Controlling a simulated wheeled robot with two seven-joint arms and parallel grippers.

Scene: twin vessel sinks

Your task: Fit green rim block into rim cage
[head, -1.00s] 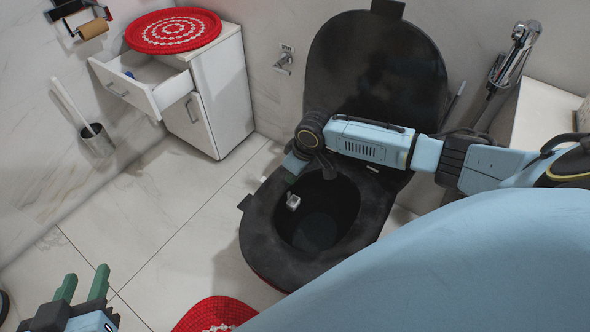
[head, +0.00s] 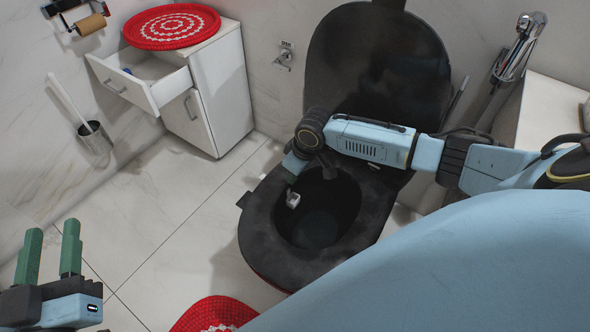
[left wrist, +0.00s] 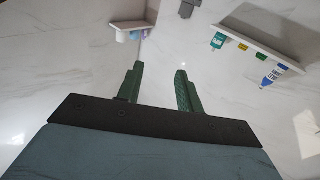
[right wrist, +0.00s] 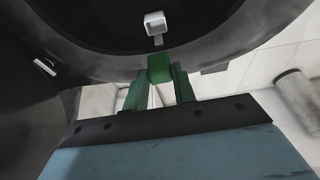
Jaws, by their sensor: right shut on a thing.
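The rim cage is a small white open box (head: 293,200) hanging inside the dark toilet bowl at its left rim. It also shows at the top of the right wrist view (right wrist: 155,24). My right gripper (right wrist: 158,80) is shut on the green rim block (right wrist: 160,68) at the bowl's rim. The block is below the cage in that view and apart from it. In the head view my right arm mostly hides the fingers and block. My left gripper (head: 50,250) is open and empty at the lower left; its two green fingers also show in the left wrist view (left wrist: 160,75).
The black toilet seat (head: 262,240) surrounds the bowl, with the lid (head: 375,75) raised behind. A white cabinet (head: 218,90) with an open drawer (head: 140,92) stands at the left. A toilet brush holder (head: 96,143) is by the wall.

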